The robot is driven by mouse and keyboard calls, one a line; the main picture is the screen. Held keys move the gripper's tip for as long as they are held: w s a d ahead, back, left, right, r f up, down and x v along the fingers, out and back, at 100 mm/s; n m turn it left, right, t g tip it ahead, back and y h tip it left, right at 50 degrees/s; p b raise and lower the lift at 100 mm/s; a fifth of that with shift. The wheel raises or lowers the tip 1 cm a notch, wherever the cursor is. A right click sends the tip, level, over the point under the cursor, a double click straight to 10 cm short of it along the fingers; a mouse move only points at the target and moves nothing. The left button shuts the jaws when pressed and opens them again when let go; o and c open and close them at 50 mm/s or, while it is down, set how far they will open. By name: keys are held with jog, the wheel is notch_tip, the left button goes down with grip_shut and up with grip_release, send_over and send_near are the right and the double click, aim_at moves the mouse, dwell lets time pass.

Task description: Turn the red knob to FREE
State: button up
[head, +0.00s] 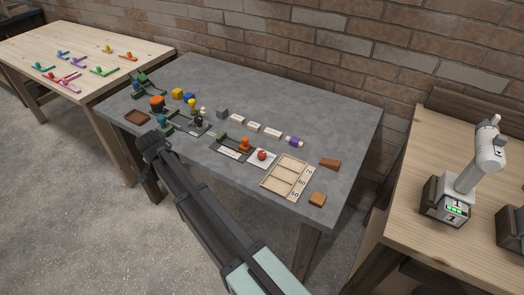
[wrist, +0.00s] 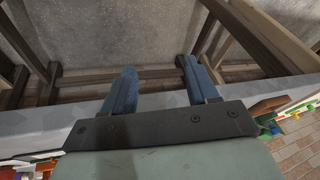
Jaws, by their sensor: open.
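A small round red thing (head: 262,155) sits on a white plate (head: 256,162) on the grey table; it looks like the red knob, but it is too small to tell which way it points. No lettering reading FREE can be made out. An orange knob-like piece (head: 245,143) stands just left of it. My gripper (head: 152,142) is at the table's front edge, well to the left of the red thing. In the wrist view my gripper (wrist: 160,84) is open and empty, its two blue fingers apart. The red thing cannot be picked out there.
The grey table (head: 290,100) also holds a wooden tray (head: 268,183), wooden blocks (head: 318,199), a brown dish (head: 137,117), an orange-topped round piece (head: 157,102) and white blocks. The back right of the table is clear. A small white robot (head: 487,150) stands on the right table.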

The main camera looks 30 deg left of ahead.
jog(key=w+d+r+m, duration=0.25)
jog(key=w+r, duration=0.35)
jog(key=r, duration=0.6)
notch_tip(320, 180, up, 6)
jog(key=m+g+h, duration=0.3)
jog(key=m, duration=0.1)
send_over(262, 153)
notch_tip(262, 153, down, 13)
jog(key=shift+w+f, duration=0.1)
jog(key=shift+f, duration=0.1)
jog(key=shift+c, duration=0.3)
jog(key=c, duration=1)
